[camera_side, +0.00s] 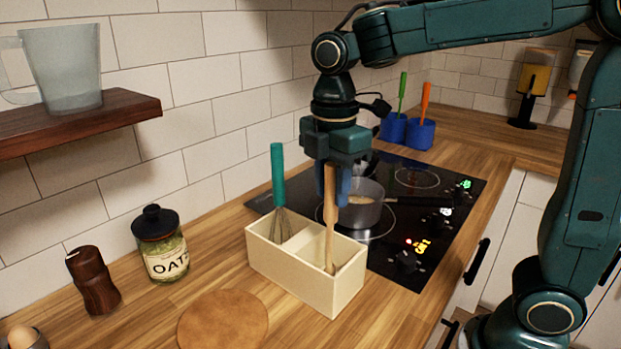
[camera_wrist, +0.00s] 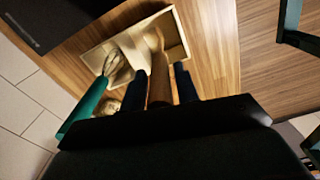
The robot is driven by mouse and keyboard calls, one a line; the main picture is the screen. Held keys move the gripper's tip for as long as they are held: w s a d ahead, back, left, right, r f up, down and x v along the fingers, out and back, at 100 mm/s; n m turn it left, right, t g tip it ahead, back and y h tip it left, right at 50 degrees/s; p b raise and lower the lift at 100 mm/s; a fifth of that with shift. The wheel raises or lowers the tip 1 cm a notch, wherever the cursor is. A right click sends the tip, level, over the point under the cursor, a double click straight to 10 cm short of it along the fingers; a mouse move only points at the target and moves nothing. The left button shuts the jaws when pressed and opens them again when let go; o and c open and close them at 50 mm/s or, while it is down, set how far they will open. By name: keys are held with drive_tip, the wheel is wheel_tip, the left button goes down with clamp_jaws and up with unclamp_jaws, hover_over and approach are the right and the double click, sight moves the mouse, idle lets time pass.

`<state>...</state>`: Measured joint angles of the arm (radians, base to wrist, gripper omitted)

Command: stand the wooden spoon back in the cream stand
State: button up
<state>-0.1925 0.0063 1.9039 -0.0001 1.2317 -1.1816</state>
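The wooden spoon (camera_side: 330,215) is nearly upright, its lower end inside the right compartment of the cream stand (camera_side: 302,282). Whether it touches the compartment floor is hidden. My gripper (camera_side: 334,190) is above this compartment, its two blue fingers on either side of the spoon's upper part and seemingly closed on it. In the wrist view the spoon (camera_wrist: 160,80) runs between the fingers (camera_wrist: 160,75) down into the stand (camera_wrist: 119,36). A whisk with a teal handle (camera_side: 278,165) stands in the left compartment; it also shows in the wrist view (camera_wrist: 85,105).
A black cooktop (camera_side: 395,255) with a grey pot (camera_side: 362,215) lies right behind the stand. An oats jar (camera_side: 160,245), a brown mill (camera_side: 93,282) and a round board (camera_side: 222,320) are to the left and front. A wooden shelf (camera_side: 75,120) holds a jug (camera_side: 62,65).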

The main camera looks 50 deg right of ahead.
drive_tip(key=shift+o, duration=0.9)
drive_tip(key=shift+r, duration=0.1)
drive_tip(key=shift+r, duration=6.1)
drive_tip(key=s+d+f+m+t, duration=0.2)
drive_tip(key=s+d+f+m, duration=0.1)
drive_tip(key=s+f+m, duration=0.3)
drive_tip(key=s+d+f+m+t, duration=0.3)
drive_tip(key=s+f+m, duration=0.4)
drive_tip(key=s+m, duration=0.2)
drive_tip(key=shift+d+m+t, duration=0.2)
drive_tip(key=shift+m+t, duration=0.1)
drive_tip(key=shift+m, duration=0.1)
